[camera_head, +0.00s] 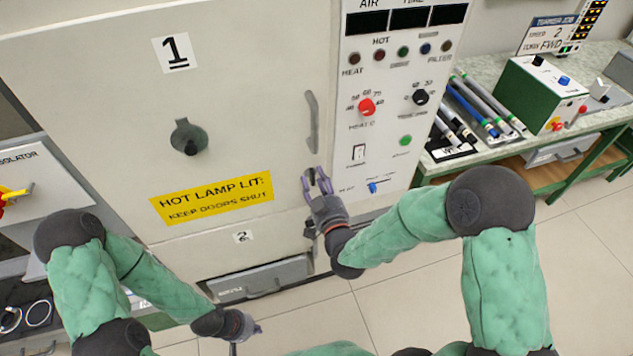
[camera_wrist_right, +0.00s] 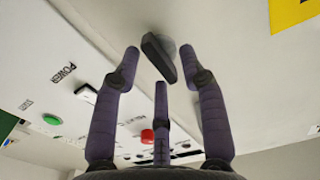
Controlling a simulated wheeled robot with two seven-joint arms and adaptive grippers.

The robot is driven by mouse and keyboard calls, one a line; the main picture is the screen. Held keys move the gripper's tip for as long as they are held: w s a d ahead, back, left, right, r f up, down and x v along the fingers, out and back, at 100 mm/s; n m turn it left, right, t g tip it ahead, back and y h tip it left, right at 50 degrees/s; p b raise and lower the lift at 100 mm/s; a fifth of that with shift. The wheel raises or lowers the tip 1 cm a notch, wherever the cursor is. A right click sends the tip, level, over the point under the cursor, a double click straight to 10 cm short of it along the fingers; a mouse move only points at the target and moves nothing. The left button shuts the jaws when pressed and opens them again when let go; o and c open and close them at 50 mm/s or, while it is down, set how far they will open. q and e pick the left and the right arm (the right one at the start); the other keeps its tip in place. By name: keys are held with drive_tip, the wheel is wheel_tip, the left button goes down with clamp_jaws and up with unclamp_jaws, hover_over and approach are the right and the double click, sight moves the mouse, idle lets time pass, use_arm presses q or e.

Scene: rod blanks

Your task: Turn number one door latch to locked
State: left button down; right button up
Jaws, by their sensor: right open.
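The door marked number one (camera_head: 110,110) is a large pale panel, and it is closed. A short dark latch lever (camera_wrist_right: 158,58) on a round grey base shows in the right wrist view, slanted, on a pale surface. My right gripper (camera_head: 318,180) is at the door's right edge, below the long grey handle (camera_head: 312,120). Its fingers are open, with the lever between and just beyond their tips; contact cannot be told. In the head view the gripper largely hides the lever. My left gripper (camera_head: 246,330) is low, in front of the lower drawer; its finger opening is unclear.
A control panel (camera_head: 385,150) with a red knob (camera_head: 367,106) and switches stands right of the door. A dark round fitting (camera_head: 188,136) and a yellow hot-lamp label (camera_head: 212,198) are on the door. A green bench (camera_head: 560,150) with rods stands at right. Floor in front is clear.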

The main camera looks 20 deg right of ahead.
clamp_jaws()
